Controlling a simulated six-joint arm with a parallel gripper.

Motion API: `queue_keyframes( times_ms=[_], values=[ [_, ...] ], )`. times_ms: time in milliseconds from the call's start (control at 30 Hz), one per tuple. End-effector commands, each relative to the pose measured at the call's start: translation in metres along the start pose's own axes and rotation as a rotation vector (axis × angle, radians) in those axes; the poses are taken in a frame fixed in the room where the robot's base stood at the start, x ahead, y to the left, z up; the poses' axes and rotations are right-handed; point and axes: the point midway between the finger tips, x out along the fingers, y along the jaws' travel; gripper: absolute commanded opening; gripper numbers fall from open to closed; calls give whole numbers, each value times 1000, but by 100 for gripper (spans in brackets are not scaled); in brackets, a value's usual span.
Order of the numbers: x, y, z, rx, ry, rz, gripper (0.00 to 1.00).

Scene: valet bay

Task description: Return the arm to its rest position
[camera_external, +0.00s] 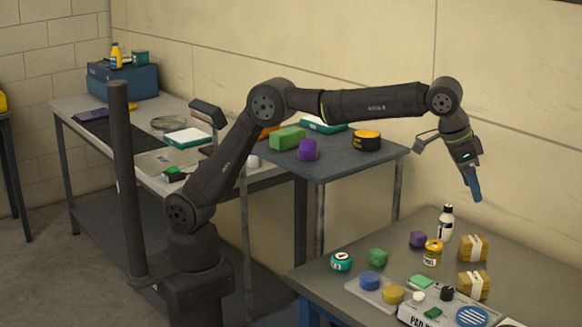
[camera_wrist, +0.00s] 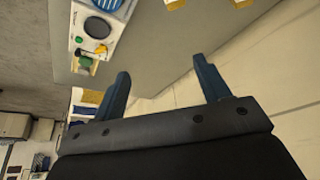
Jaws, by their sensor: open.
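My arm stretches out to the right in the external view, with its elbow raised. My gripper (camera_external: 473,188) hangs above the back of the right-hand table (camera_external: 330,277), pointing down, clear of everything on it. In the wrist view my gripper (camera_wrist: 165,92) shows two blue fingers spread apart with nothing between them. The jaws are open and empty.
On the right-hand table stand a white bottle (camera_external: 445,221), a yellow jar (camera_external: 432,253), two tan wrapped blocks (camera_external: 473,248) and a pale tray (camera_external: 372,290) with coloured discs. A middle table (camera_external: 340,165) holds a green block (camera_external: 287,138) and a purple piece (camera_external: 307,150). A wall runs behind.

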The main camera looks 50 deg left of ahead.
Motion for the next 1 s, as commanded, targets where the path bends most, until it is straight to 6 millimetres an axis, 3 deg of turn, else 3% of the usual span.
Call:
queue_keyframes(
  times_ms=[600,800,1000],
  values=[
    [11,-119,-28,-168,1,-69,69],
    [12,-145,-31,-204,1,-84,69],
    [13,-155,-32,-218,0,-90,69]
  ],
)
